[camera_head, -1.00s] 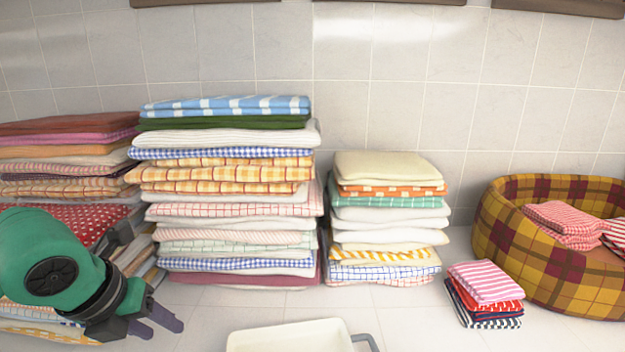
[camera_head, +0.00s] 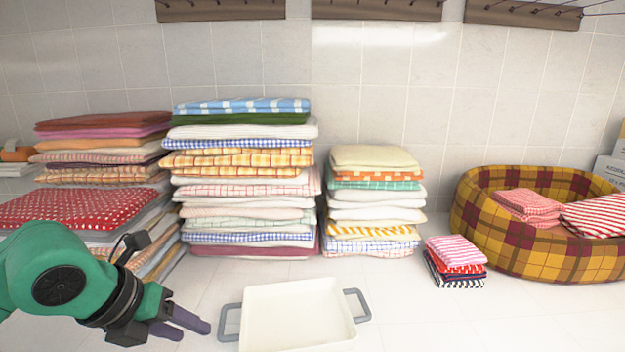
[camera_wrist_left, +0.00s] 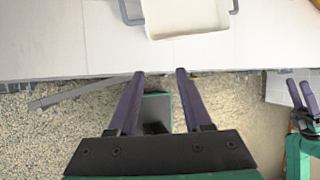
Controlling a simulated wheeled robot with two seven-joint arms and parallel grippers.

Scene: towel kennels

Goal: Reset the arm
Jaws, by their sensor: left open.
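My left gripper (camera_head: 185,325) is at the lower left of the head view, with its green arm coming in from the left. It is left of the white tray. In the left wrist view the left gripper (camera_wrist_left: 160,73) has its two purple fingers apart with nothing between them, pointing toward the counter edge. My right gripper (camera_wrist_left: 303,94) shows at the right edge of that view, its purple fingers apart and empty. It does not show in the head view.
A white tray (camera_head: 262,298) with grey handles sits empty at the front. Behind it stand stacks of folded towels (camera_head: 245,170), (camera_head: 372,200), (camera_head: 105,130). A small towel pile (camera_head: 455,263) lies beside a plaid pet bed (camera_head: 540,255) holding towels. Bare counter (camera_head: 420,310) lies at front right.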

